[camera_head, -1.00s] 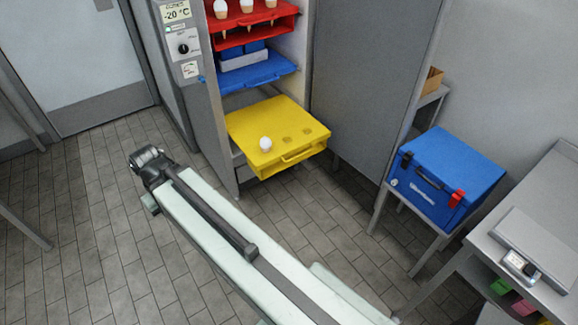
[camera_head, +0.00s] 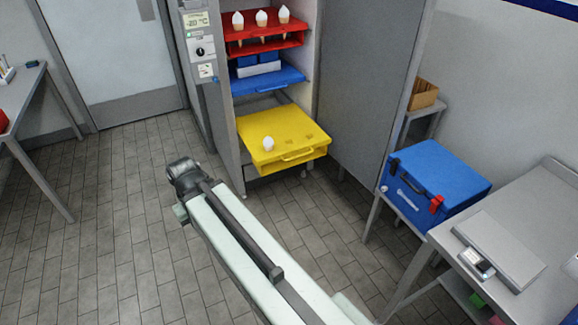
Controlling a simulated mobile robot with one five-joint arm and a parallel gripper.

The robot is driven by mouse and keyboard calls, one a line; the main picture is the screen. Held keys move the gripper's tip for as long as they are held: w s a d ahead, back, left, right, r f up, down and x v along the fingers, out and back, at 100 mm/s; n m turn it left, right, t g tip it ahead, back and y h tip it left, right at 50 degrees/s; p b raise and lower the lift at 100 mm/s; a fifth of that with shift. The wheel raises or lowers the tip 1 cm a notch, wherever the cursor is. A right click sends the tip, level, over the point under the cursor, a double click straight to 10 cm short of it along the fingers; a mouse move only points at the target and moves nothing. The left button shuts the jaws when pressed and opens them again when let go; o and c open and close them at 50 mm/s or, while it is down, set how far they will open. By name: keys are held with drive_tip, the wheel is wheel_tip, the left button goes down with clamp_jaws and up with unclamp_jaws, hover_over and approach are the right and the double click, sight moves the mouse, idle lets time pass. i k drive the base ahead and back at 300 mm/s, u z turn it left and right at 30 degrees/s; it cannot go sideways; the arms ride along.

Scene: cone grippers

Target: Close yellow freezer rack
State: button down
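The yellow freezer rack (camera_head: 280,131) is pulled out of the open freezer on its lowest visible level. Its front handle (camera_head: 298,155) faces the room. One white-topped cone (camera_head: 268,144) stands in the rack near its left front; other holes in its top are empty. My arm (camera_head: 230,232) reaches in from the bottom, and its dark end joint (camera_head: 187,177) is left of the yellow rack, apart from it in the picture. No gripper fingers show, so my gripper is not in view.
Above are a blue rack (camera_head: 267,82) and a red rack (camera_head: 265,27) with several cones. The open freezer door (camera_head: 365,95) stands right of the yellow rack. A blue cooler box (camera_head: 450,180) rests on a stand further right. A steel table (camera_head: 535,215) holds a scale. Tiled floor is clear at left.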

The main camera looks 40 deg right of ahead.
sight(287, 124)
drive_tip(key=u, duration=0.15)
drive_tip(key=i, duration=0.95)
drive_tip(key=z, duration=0.05)
